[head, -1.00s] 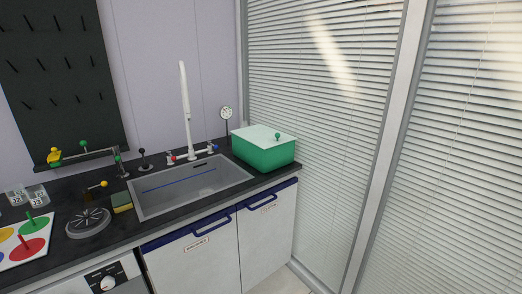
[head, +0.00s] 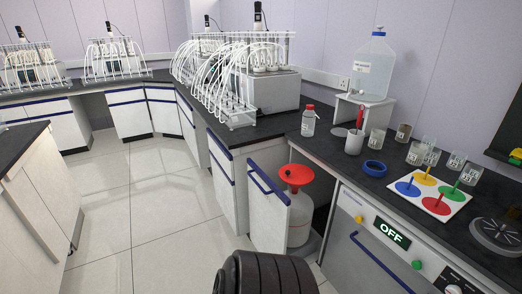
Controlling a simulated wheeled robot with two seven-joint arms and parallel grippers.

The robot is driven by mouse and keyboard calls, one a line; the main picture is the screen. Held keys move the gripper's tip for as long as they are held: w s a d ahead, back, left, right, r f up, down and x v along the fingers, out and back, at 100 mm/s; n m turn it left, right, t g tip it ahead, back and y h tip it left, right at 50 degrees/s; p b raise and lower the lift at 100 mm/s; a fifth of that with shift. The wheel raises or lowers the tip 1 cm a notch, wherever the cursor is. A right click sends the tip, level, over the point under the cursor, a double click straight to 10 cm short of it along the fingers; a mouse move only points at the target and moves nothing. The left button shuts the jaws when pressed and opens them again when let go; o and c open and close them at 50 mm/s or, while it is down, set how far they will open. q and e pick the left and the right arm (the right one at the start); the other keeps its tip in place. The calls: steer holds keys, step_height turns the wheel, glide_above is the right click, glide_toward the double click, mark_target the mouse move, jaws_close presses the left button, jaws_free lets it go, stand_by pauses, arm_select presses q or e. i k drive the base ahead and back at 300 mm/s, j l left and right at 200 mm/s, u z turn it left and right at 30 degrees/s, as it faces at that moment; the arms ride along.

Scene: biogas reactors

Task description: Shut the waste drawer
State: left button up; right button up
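The waste drawer (head: 267,213) stands open under the dark counter in the middle of the head view. Its white front with a blue handle (head: 268,182) sticks out from the cabinet line. Behind the front is a whitish waste container (head: 300,215) with a red funnel-like top (head: 296,176). The container's lower part is partly hidden by the drawer front. Neither of my grippers shows in the head view.
A machine with an OFF display (head: 392,232) is right of the drawer. The counter above holds a red-capped bottle (head: 308,121), beakers and a colored peg board (head: 431,192). Reactors with white tubes (head: 250,75) stand behind. The floor (head: 150,215) at left is clear.

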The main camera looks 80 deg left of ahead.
mark_target(279, 222)
steer(key=u, duration=2.4)
